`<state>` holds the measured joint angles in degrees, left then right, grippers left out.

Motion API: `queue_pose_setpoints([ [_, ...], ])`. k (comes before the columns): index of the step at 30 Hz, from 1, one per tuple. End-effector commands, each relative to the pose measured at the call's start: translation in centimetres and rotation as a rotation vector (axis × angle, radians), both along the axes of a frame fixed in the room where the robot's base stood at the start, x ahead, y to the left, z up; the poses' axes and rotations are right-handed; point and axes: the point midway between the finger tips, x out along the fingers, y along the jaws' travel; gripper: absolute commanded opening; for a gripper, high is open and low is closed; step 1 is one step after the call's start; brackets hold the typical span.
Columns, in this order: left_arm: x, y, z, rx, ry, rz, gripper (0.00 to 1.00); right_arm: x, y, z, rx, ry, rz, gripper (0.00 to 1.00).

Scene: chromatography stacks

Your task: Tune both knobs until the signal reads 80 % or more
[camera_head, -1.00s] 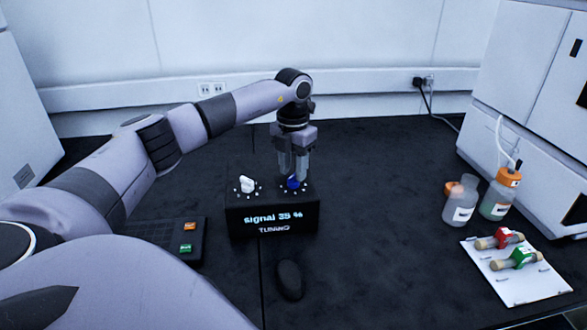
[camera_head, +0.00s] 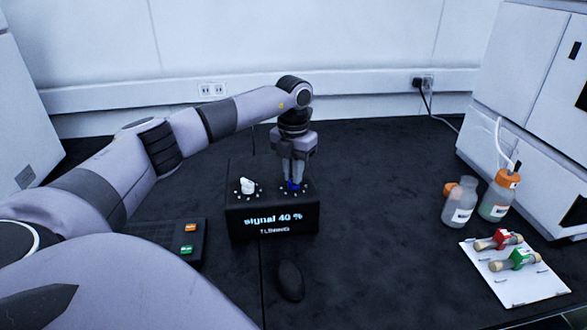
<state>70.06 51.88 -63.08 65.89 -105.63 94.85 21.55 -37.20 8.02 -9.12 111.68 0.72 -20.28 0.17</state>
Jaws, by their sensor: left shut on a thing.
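The black tuning box (camera_head: 272,222) stands in the middle of the bench. Its front display (camera_head: 273,218) reads "signal 40 %", with a blurred label below. The white knob (camera_head: 247,185) is on the left of the box top, with nothing touching it. The blue knob (camera_head: 293,186) is on the right of the top. My left gripper (camera_head: 293,181) points straight down from above and is shut on the blue knob, partly hiding it. White marks ring both knobs. My right gripper is out of view.
A black keypad (camera_head: 185,240) with orange and green buttons lies left of the box. A black mouse (camera_head: 290,281) lies in front. Two bottles (camera_head: 460,202) (camera_head: 498,197) and a white tray (camera_head: 530,286) with red and green clamped columns are at the right. Bench behind the box is clear.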

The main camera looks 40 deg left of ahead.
Motion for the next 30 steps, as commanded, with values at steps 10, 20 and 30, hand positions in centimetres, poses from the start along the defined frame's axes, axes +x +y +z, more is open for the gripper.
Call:
queue_pose_setpoints([
  [10, 0.0, 0.0, 0.4, 0.0, 0.002, 0.271, 0.0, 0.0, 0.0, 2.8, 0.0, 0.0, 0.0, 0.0],
  [20, 0.0, 0.1, 0.4, 0.0, -0.001, 0.528, 0.0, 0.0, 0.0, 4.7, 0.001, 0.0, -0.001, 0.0],
  [30, 0.1, 0.0, 0.2, -0.001, -0.003, 0.676, 0.0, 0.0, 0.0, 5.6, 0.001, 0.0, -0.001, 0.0],
])
